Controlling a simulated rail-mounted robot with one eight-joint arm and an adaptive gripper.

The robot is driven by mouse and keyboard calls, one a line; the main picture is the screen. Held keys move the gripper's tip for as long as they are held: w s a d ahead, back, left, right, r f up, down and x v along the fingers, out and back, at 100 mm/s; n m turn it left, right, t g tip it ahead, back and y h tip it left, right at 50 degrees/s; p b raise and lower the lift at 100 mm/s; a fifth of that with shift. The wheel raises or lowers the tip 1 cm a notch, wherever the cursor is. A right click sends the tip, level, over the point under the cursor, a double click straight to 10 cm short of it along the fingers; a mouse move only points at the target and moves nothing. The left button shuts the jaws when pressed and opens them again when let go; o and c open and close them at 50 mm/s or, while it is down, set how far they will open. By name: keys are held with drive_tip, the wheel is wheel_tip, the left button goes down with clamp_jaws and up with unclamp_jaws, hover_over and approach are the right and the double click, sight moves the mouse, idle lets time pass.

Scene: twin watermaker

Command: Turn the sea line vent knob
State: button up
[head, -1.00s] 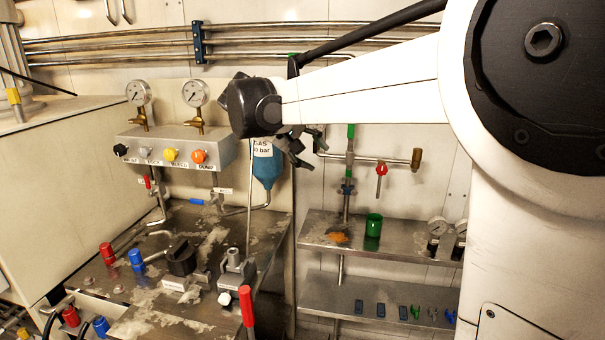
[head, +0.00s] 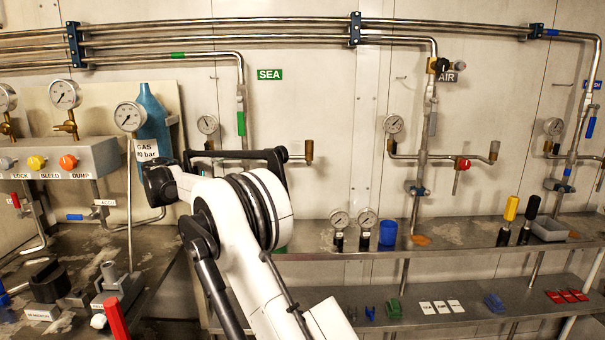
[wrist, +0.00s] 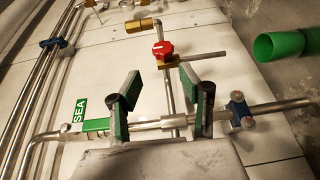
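The sea line runs down from the green SEA label (head: 269,75) in the head view; the label (wrist: 80,110) also shows in the wrist view. A red knob (wrist: 162,50) sits on a brass valve on the line's side branch. It is hidden behind my arm in the head view. My gripper (wrist: 160,90) is open and empty, with green-padded fingers spread. In the wrist view the red knob lies above the gap between the fingertips, apart from them. The sea pipe (wrist: 175,121) crosses behind the fingers. My gripper cannot be made out clearly in the head view.
A brass end fitting (head: 309,150) closes the branch. A green cup (wrist: 278,46) is at the wrist view's upper right. The air line (head: 428,120) stands to the right with a similar red knob (head: 462,163). A shelf (head: 455,241) holding gauges and a blue cup runs below.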

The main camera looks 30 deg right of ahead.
sight(276, 165)
drive_tip(key=s+d+f+b, duration=0.1)
drive_tip(key=d+b, duration=0.2)
drive_tip(key=d, duration=1.1)
drive_tip(key=shift+s+g, duration=0.35)
drive_tip(key=shift+g, duration=0.05)
drive_tip(key=shift+d, duration=0.1)
clamp_jaws()
